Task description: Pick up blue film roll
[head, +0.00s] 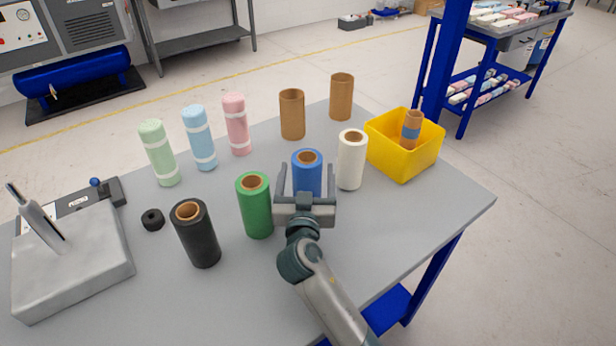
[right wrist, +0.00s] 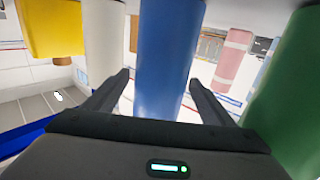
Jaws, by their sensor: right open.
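The blue film roll (head: 307,174) stands upright on the grey table between the green and white rolls in the head view. My right gripper (head: 306,174) is at the roll with its jaws open, one finger on each side of it. In the right wrist view the blue roll (right wrist: 169,60) rises between the two open fingers (right wrist: 162,85), with a visible gap on each side. The lower front of the roll is hidden by the gripper in the head view. My left gripper is not in view.
The green roll (head: 256,207) is close on the left, the white roll (head: 351,160) close on the right. A black roll (head: 197,236) stands farther left. Brown cores (head: 292,115) and pastel rolls stand behind. A yellow bin (head: 402,153) sits right; the table's (head: 400,225) front right is clear.

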